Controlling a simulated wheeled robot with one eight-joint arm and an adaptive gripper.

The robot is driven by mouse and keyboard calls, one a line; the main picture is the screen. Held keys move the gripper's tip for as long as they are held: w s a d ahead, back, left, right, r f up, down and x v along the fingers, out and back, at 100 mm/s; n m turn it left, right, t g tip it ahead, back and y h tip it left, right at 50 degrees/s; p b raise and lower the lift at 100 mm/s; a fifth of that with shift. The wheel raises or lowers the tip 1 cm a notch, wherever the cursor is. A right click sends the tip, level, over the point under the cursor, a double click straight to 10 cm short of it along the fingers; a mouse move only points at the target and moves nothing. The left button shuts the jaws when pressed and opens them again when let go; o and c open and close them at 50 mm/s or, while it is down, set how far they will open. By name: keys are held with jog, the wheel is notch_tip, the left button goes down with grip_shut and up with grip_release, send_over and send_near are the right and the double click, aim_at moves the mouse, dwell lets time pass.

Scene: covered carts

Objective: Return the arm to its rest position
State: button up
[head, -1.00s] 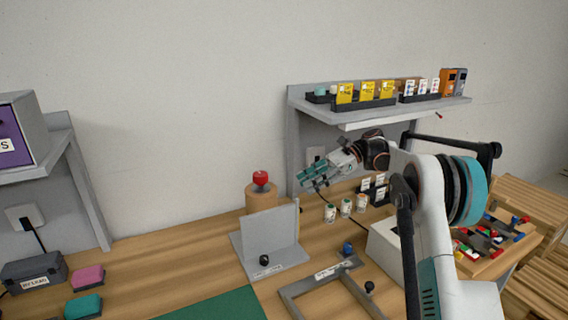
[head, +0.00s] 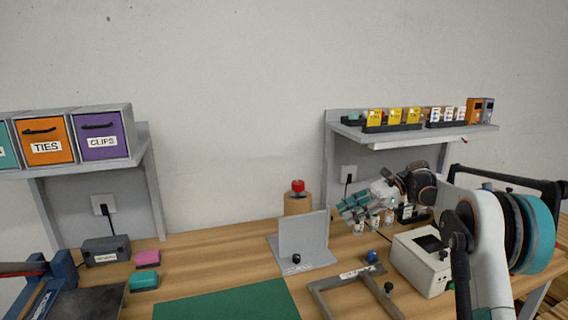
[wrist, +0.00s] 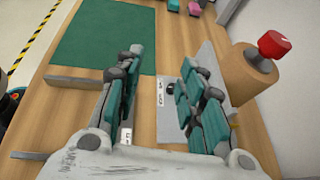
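My gripper (head: 355,207) is at the right in the head view, at the end of my bent arm, in front of the right shelf's wall side and above the bench. In the wrist view my gripper (wrist: 158,95) has its two teal-padded fingers spread apart with nothing between them. Below and beyond the fingers are the grey angled plate (wrist: 207,65) and the bench top. My arm's upper links fill the right of the head view.
A wooden cylinder (head: 298,204) with a red knob (head: 298,186) stands behind the grey angled plate (head: 303,238). A white box (head: 420,262) sits under my arm. The green mat (head: 230,303) is clear.

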jog(key=s+a+r+n+t+h, duration=0.2)
jog(key=s+a+r+n+h, duration=0.15)
jog(key=s, duration=0.55)
jog(key=s+a+r+n+t+h, duration=0.2)
jog(key=s+r+n+t+h, duration=0.15)
jog(key=s, duration=0.65)
jog(key=s+d+f+n+t+h, duration=0.2)
jog(key=s+d+f+n+h, duration=0.1)
jog(key=s, duration=0.7)
jog(key=s+d+f+n+t+h, duration=0.2)
jog(key=s+f+n, duration=0.3)
jog(key=s, duration=0.6)
jog(key=shift+d+f+n+h, duration=0.3)
jog(key=shift+d+f+h, duration=0.1)
jog(key=shift+f+h, duration=0.15)
